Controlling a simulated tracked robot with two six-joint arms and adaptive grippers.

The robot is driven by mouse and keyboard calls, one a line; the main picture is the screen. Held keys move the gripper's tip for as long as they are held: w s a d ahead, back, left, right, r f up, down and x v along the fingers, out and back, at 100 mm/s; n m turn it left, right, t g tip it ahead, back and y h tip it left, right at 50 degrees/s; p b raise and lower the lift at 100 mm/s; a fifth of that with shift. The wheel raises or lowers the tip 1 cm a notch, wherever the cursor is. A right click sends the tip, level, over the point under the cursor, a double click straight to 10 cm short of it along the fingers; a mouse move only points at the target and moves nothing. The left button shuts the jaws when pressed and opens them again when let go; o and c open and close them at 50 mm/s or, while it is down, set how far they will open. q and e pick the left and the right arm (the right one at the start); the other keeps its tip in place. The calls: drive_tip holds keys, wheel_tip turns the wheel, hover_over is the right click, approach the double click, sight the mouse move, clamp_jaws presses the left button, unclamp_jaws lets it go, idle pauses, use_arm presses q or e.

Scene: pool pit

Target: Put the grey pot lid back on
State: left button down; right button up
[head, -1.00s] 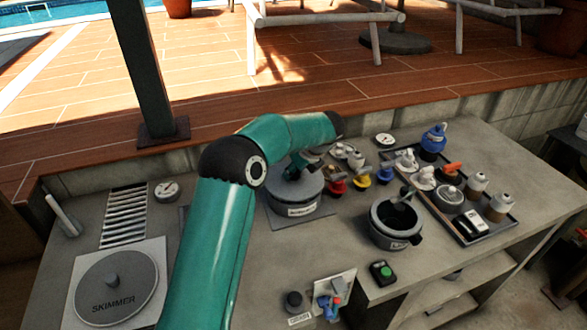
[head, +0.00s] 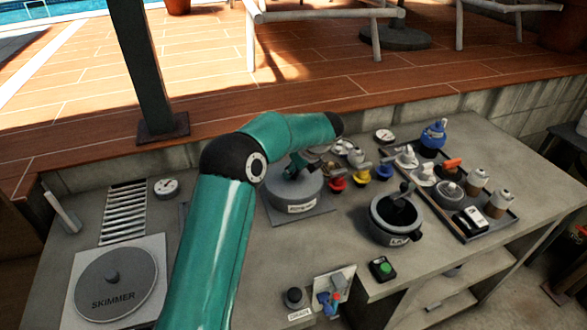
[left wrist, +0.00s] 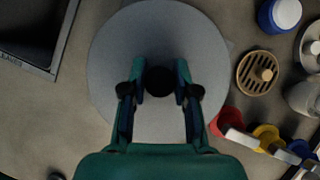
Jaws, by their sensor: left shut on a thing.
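A grey pot (head: 296,203) with a white label stands on a flat dark mat on the counter, left of the middle. The grey pot lid (head: 275,183) is over its top, level as far as I can see; whether it is fully seated I cannot tell. My left gripper (head: 296,168) is above it, pointing down. In the left wrist view my left gripper (left wrist: 161,84) has its fingers on both sides of the black knob of the round lid (left wrist: 160,35), shut on it. The lid hides the pot below. My right gripper is not in view.
Small red, yellow and blue cups (head: 361,175) stand close to the pot's right. Further right are an open dark pot (head: 393,232) with a utensil in it and a tray (head: 487,232) of jars. A skimmer cover (head: 116,283) is at front left.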

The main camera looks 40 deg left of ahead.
use_arm(q)
drive_tip(key=shift+f, duration=0.35)
idle(1.0)
drive_tip(key=c, duration=0.8)
unclamp_jaws()
drive_tip(key=shift+o, duration=0.4)
drive_tip(key=shift+o, duration=0.4)
drive_tip(key=shift+s+r, duration=0.1)
drive_tip(key=shift+r+p, duration=2.35)
drive_tip(key=shift+r, duration=0.1)
drive_tip(key=shift+r, duration=0.1)
